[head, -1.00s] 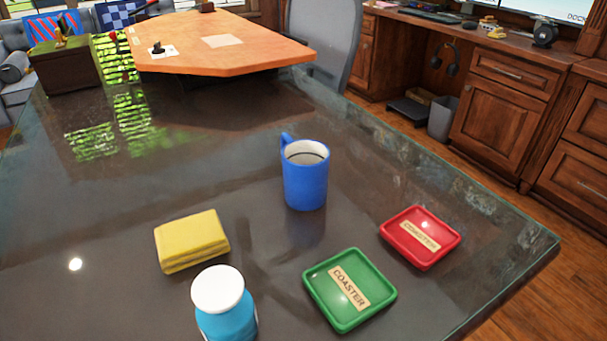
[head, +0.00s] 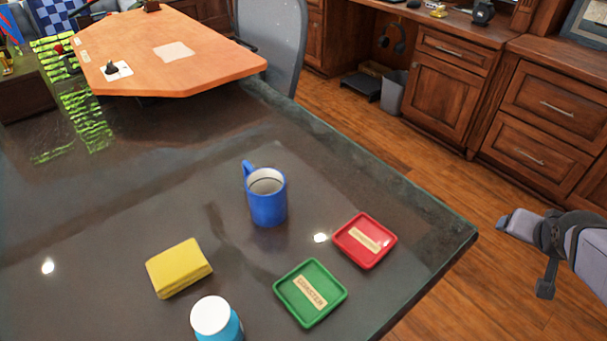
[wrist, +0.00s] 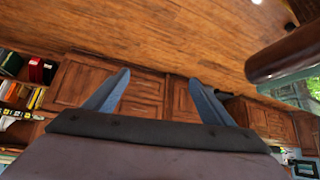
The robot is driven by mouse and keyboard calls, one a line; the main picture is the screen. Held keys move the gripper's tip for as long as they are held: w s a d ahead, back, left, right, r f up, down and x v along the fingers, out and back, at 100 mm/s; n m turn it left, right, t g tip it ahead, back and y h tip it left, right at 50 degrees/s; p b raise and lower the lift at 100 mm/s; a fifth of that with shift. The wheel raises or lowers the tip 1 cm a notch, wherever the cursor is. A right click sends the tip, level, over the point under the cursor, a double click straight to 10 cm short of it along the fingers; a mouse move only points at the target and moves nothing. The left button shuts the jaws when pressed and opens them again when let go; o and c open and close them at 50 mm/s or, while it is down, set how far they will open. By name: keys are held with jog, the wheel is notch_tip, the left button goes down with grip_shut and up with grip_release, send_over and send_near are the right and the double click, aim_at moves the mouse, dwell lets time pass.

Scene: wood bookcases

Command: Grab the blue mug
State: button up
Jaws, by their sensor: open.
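The blue mug (head: 267,203) stands upright on the dark glossy table (head: 130,200) in the head view. Its handle is at the upper left of its rim, and its white inside looks empty. My gripper (head: 522,257) is at the right edge of the head view, beyond the table's right edge and well apart from the mug. In the wrist view my gripper (wrist: 160,88) shows two fingers spread apart with nothing between them. The mug is not in the wrist view.
A red coaster (head: 365,241) and a green coaster (head: 310,293) lie right of and in front of the mug. A yellow folded cloth or sponge (head: 179,268) and a blue jar with white lid (head: 213,316) are at the front left. Wooden cabinets (head: 545,115) stand beyond the table.

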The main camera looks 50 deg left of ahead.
jog(key=a+r+n+y+p, duration=0.1)
jog(key=a+r+y+p, duration=0.1)
jog(key=a+r, duration=0.4)
jog(key=s+a+n+y+p, duration=0.1)
jog(key=s+a, duration=0.3)
jog(key=a, duration=0.2)
jog(key=s+a+r+n+y+p, duration=0.1)
jog(key=s+a+y+p, duration=0.1)
jog(key=s+a, duration=0.3)
jog(key=s+a+r+y+p, duration=0.1)
jog(key=s+a, duration=0.3)
jog(key=a, duration=0.4)
jog(key=shift+s+n+g+y+p, duration=0.3)
jog(key=shift+n+p, duration=0.1)
jog(key=shift+p, duration=0.25)
jog(key=s+a+r+n+y+p, duration=0.1)
jog(key=s+a+r+p, duration=0.15)
jog(key=s, duration=0.55)
jog(key=s+a+r+n+y+p, duration=0.1)
jog(key=s+a+r+y+p, duration=0.15)
jog(key=s, duration=0.45)
jog(key=s+a+r+n+y+p, duration=0.1)
jog(key=s+a+r+p, duration=0.15)
jog(key=s, duration=0.55)
jog(key=n+g+h+p, duration=0.1)
jog(key=n+g, duration=0.1)
jog(key=n, duration=0.1)
send_near(265, 183)
jog(key=shift+p+x, duration=0.45)
jog(key=shift+x, duration=3.25)
